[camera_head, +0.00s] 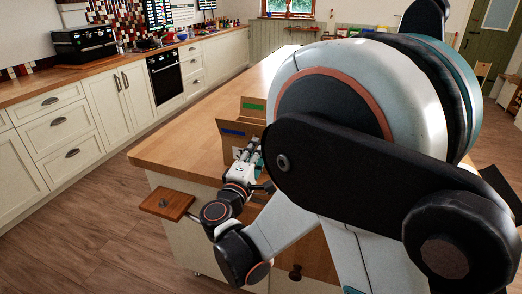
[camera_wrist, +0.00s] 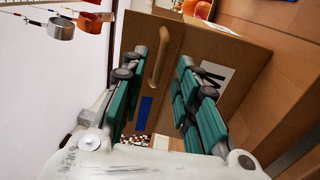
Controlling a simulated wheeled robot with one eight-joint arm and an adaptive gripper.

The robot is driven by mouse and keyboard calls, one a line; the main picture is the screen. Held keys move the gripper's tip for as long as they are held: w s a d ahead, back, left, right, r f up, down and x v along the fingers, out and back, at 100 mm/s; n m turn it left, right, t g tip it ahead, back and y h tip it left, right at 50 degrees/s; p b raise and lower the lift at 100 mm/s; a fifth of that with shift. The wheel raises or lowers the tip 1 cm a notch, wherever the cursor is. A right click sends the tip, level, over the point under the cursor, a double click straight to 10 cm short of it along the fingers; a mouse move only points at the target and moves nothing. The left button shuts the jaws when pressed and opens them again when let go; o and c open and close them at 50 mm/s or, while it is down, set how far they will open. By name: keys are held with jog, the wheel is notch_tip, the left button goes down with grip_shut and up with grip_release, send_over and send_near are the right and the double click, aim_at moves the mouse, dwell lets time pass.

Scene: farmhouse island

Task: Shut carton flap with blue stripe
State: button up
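The brown carton (camera_head: 229,151) stands on the wooden island. Its near flap with the blue stripe (camera_head: 233,132) is raised, and a second flap with a green stripe (camera_head: 253,106) is raised behind it. My gripper (camera_head: 254,148) is at the carton's near side, just below the blue-striped flap. In the wrist view, my gripper (camera_wrist: 174,48) has its teal fingers spread apart with nothing clamped between them. The blue stripe (camera_wrist: 146,106) shows between the fingers, and a white label (camera_wrist: 214,75) is partly behind the right finger. I cannot tell whether the fingers touch the carton. My arm hides its right side.
The island top (camera_head: 180,148) is clear left of the carton. A small wooden board (camera_head: 167,204) juts out at the island's near left end. A counter with an oven (camera_head: 165,75) runs along the left wall. Metal cups (camera_wrist: 61,28) show at the wrist view's upper left.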

jog(key=shift+x, duration=1.35)
jog(key=shift+c, duration=0.3)
grip_shut()
jog(key=shift+r, duration=0.15)
